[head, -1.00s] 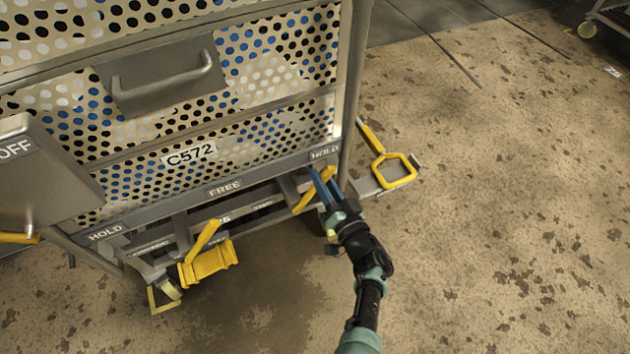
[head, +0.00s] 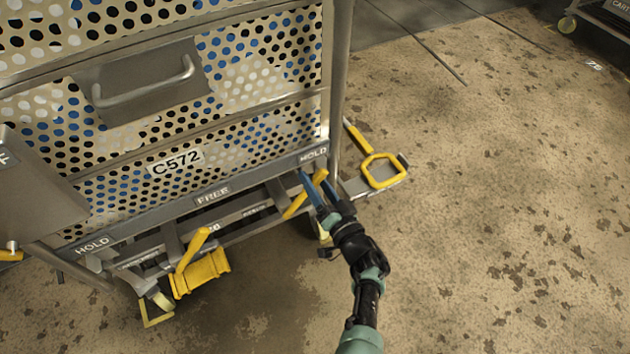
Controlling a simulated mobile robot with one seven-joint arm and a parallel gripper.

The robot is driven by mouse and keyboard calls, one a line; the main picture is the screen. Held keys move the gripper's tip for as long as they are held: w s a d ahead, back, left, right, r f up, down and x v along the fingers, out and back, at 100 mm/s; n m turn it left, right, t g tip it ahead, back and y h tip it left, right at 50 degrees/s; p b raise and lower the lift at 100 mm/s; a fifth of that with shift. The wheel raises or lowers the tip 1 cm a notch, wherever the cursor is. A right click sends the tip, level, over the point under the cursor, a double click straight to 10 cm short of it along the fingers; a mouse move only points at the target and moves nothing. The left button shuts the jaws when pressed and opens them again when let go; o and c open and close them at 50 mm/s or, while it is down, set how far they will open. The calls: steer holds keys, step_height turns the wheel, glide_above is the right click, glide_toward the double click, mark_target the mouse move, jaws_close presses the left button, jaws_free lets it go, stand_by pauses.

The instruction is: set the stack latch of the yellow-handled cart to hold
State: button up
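The cart (head: 175,192) is a perforated steel cart with a plate reading C572. Its lower rail has HOLD at the left end, FREE in the middle and HOLD at the right end. A slanted yellow lever (head: 295,206) lies just below the right HOLD label (head: 313,154). My gripper (head: 318,182) is open, its blue fingers apart at this lever. The left finger crosses in front of it, and a bit of yellow shows between the fingers. I cannot tell whether they touch. A second yellow lever (head: 192,250) stands below FREE, above a yellow pedal (head: 202,273).
A yellow loop handle (head: 382,170) on a metal plate sticks out at the cart's right foot. A drawer handle (head: 145,82) and a steel box (head: 38,195) project from the cart's front. Another cart (head: 610,18) stands far right. The worn floor to the right is clear.

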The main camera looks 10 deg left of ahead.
steer(key=p+v, duration=0.5)
steer(key=v, duration=0.8)
steer(key=shift+p, duration=0.35)
